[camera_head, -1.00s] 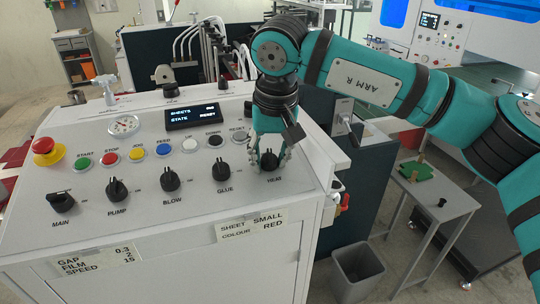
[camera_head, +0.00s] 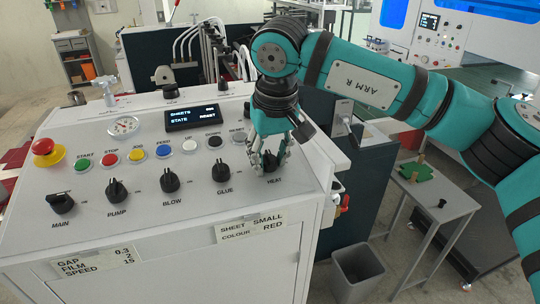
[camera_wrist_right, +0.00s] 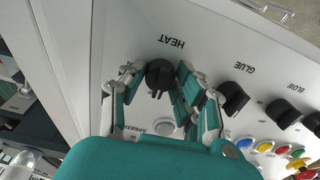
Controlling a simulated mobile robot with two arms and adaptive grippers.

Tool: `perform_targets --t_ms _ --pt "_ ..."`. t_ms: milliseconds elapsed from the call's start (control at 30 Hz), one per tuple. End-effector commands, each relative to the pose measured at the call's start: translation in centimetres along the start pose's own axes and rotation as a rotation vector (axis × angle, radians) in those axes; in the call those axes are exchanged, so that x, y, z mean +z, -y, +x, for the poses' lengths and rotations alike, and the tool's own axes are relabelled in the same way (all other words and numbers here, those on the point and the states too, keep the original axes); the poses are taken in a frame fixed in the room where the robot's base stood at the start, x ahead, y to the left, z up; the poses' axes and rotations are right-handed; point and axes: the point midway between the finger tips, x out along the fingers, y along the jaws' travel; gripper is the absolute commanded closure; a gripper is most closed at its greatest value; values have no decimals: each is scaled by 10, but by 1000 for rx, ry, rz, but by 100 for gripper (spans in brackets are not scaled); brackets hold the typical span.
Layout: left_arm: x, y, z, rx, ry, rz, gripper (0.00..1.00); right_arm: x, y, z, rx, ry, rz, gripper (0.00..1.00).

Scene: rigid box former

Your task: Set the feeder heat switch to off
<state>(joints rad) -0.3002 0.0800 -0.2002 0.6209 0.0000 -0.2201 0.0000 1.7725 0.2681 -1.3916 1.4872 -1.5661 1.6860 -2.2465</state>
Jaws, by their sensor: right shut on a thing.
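The feeder heat switch is a black rotary knob (camera_head: 270,159) above the HEAT label, at the right end of the knob row on the white sloped panel (camera_head: 205,205). My right gripper (camera_head: 270,164) comes down over it from above. In the right wrist view, the knob (camera_wrist_right: 159,72) sits between the two fingers of the right gripper (camera_wrist_right: 157,75), and its ridge points down toward the wrist. The fingers are closed on the knob's sides. In the head view they partly hide it, so its exact angle is hard to read there. My left gripper is not in view.
The GLUE knob (camera_head: 221,170) is the nearest neighbour on the left, with BLOW (camera_head: 169,181), PUMP and MAIN beyond. A row of coloured buttons and a display (camera_head: 192,117) lie behind. A grey bin (camera_head: 358,274) and small table (camera_head: 436,205) stand right of the machine.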

Motion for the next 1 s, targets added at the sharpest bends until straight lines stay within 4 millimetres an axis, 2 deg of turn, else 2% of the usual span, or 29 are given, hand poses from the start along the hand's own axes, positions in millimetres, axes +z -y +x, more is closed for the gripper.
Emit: perform_targets --t_ms 33,200,467,567,667,1000 --pt "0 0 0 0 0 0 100 0 0 -1 -1 -2 -1 66" --pt "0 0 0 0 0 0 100 0 0 0 -1 -1 0 45" --pt "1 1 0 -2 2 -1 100 0 0 -1 0 -1 0 45" --pt "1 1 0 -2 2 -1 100 0 0 -8 -1 -2 1 45" --pt "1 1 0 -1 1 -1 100 -1 0 -22 1 -4 1 45" --pt "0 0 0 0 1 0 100 -1 1 -93 0 -3 0 45"
